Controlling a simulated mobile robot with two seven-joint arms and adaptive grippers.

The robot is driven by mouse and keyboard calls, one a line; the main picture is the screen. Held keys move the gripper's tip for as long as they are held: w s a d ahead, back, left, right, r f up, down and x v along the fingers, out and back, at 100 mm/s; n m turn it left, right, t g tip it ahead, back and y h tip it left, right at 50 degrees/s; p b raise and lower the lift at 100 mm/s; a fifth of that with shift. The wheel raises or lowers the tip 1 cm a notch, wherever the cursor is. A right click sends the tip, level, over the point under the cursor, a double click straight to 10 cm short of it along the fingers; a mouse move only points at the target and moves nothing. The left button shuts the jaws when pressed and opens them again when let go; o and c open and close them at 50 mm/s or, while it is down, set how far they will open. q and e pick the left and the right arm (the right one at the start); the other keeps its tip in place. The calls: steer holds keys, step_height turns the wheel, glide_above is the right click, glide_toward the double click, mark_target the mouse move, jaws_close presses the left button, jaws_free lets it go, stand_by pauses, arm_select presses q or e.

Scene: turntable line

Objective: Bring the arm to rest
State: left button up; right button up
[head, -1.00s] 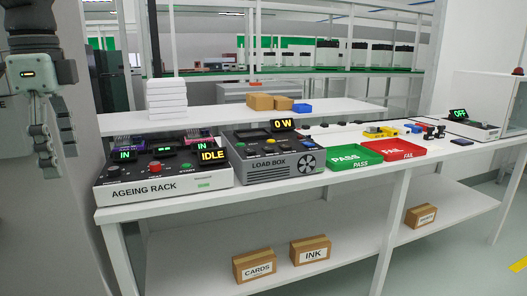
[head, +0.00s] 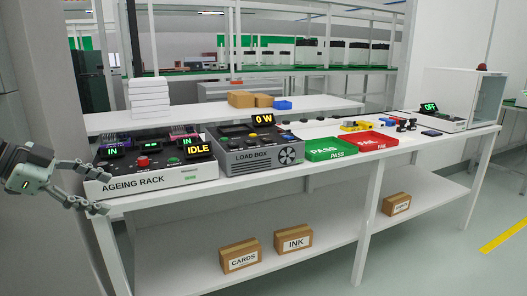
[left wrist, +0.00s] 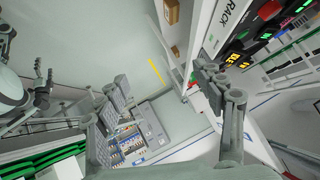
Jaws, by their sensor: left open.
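My left gripper (head: 104,187) is at the left edge in the head view, its fingers spread and pointing right. Nothing is between them. It is in front of, or beside, the left end of the ageing rack (head: 135,186); I cannot tell whether they touch. In the left wrist view my left gripper (left wrist: 165,80) shows its two fingers wide apart with floor between them. What looks like my right gripper (left wrist: 42,88) shows at the left of that view, too small to read its jaws. It does not show in the head view.
The white bench (head: 330,178) carries the ageing rack, load box (head: 255,157), green PASS tray (head: 330,148) and red FAIL tray (head: 372,141). Labelled boxes (head: 240,256) stand on the lower shelf. A grey wall (head: 50,90) rises at the left. The floor at right is clear.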

arm_select(q)
steer(key=s+a+f+n+t+y, duration=0.1)
steer(key=a+f+n+t+y, duration=0.3)
steer(key=f, duration=0.9)
steer(key=a+f+n+t+y, duration=0.2)
steer(key=a+f+n+y, duration=0.3)
steer(key=f, duration=0.9)
steer(key=s+d+f+n+g+y, duration=0.1)
steer(key=s+d+f+n+g, duration=0.2)
steer(key=s+f, duration=0.55)
steer(key=s+d+f+n+g+y, duration=0.1)
steer(key=s+d+f+g, duration=0.35)
steer(key=f, duration=0.65)
steer(key=s+d+f+g+h, duration=0.1)
steer(key=s+d+f, duration=0.2)
steer(key=s+d, duration=0.3)
steer(key=s+d+f+g+h, duration=0.1)
steer(key=s+d+f+g, duration=0.1)
steer(key=s+d+f, duration=0.2)
steer(key=s+d, duration=0.2)
steer(key=d, duration=0.1)
steer(key=shift+d+m, duration=0.3)
steer(key=shift+h, duration=0.3)
steer(key=shift+c, duration=0.2)
